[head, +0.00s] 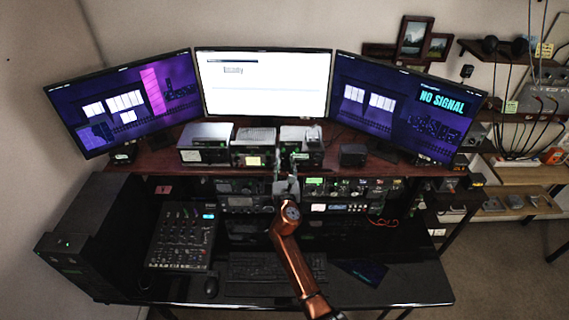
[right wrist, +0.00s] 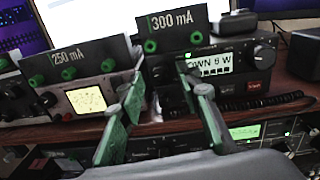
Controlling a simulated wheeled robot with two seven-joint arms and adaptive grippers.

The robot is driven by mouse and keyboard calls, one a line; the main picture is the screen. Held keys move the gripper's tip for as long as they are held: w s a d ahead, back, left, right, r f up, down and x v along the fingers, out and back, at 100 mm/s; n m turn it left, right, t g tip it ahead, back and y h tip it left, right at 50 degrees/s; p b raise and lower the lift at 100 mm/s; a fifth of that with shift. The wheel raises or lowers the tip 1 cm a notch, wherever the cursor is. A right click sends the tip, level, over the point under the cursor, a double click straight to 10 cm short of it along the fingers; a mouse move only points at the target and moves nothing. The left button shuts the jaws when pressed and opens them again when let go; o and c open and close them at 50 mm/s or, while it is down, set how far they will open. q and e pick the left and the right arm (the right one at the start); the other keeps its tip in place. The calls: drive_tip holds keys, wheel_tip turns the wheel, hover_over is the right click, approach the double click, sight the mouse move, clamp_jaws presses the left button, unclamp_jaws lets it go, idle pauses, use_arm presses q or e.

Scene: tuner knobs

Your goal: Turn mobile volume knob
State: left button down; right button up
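A black radio (right wrist: 245,72) with a lit display fills the upper right of the right wrist view. I cannot tell which knob is the mobile volume knob. My right gripper (right wrist: 165,88) is open, its two green fingers apart and empty, in front of the radio's left part. In the head view the right gripper (head: 283,178) is just below the radios at the shelf's front edge. My left gripper is not in view.
A box with a yellow meter (right wrist: 90,100) stands left of the radio. Panels marked 250 mA (right wrist: 75,62) and 300 mA (right wrist: 175,30) rise above. The shelf (right wrist: 240,112) runs under the radios. A mixer (head: 181,237) and keyboard (head: 270,268) lie on the desk.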

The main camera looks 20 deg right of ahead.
drive_tip(key=shift+w+d, duration=0.2)
drive_tip(key=shift+w, duration=0.4)
clamp_jaws()
